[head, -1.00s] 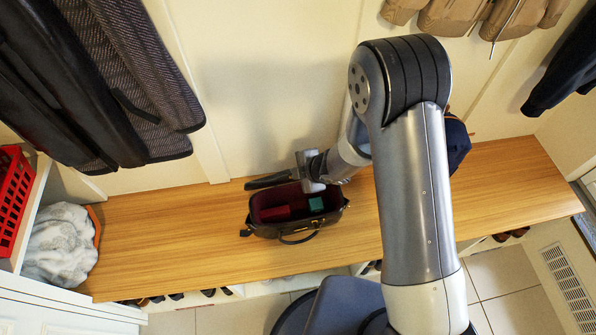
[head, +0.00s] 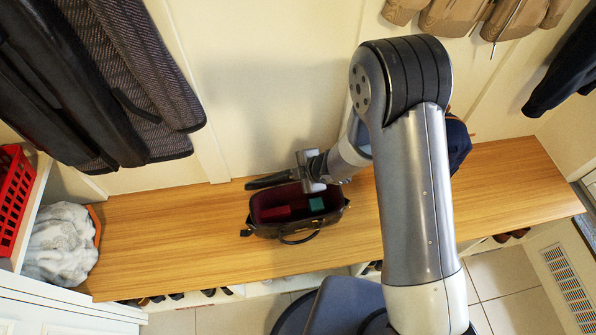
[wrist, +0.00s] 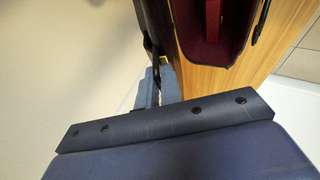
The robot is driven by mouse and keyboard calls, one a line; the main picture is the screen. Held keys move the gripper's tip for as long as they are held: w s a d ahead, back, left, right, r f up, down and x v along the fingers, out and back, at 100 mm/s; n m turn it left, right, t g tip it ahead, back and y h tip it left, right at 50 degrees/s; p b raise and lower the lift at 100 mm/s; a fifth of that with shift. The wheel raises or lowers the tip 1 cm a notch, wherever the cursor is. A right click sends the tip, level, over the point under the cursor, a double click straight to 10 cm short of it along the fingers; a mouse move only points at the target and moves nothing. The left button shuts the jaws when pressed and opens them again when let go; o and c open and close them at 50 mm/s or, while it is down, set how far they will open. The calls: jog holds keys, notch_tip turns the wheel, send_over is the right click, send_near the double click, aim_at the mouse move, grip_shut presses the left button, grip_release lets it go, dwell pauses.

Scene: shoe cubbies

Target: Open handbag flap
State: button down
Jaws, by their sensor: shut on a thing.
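The dark handbag (head: 268,232) sits on the wooden bench with its mouth open upward. Its maroon lining shows, with a red item (head: 290,211) and a small green item (head: 316,204) inside. The black flap (head: 268,181) is swung up and back, leaning away from the mouth toward the wall. My gripper (head: 306,172) is at the right end of the flap, behind the bag's back edge, and is shut on it. The exact contact is hard to see. In the wrist view the open bag (wrist: 215,40) shows at the top, with the red item inside.
The wooden bench (head: 165,235) is clear to the left of the bag. A grey furry item (head: 62,245) and a red basket (head: 12,195) are at the far left. Dark coats (head: 80,80) hang at upper left. A navy item (head: 458,145) is partly behind my arm.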

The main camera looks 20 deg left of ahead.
jog(key=c, duration=1.6)
grip_release()
jog(key=shift+c, duration=0.2)
jog(key=d+r+p, duration=0.5)
jog(key=r+p, duration=0.4)
jog(key=r, duration=0.2)
jog(key=shift+r+p, duration=0.2)
jog(key=shift+p, duration=0.15)
jog(key=shift+s, duration=0.1)
jog(key=p+v, duration=0.2)
jog(key=v, duration=0.8)
jog(key=shift+d+r, duration=0.3)
jog(key=shift+s+f, duration=0.1)
jog(key=shift+s, duration=0.05)
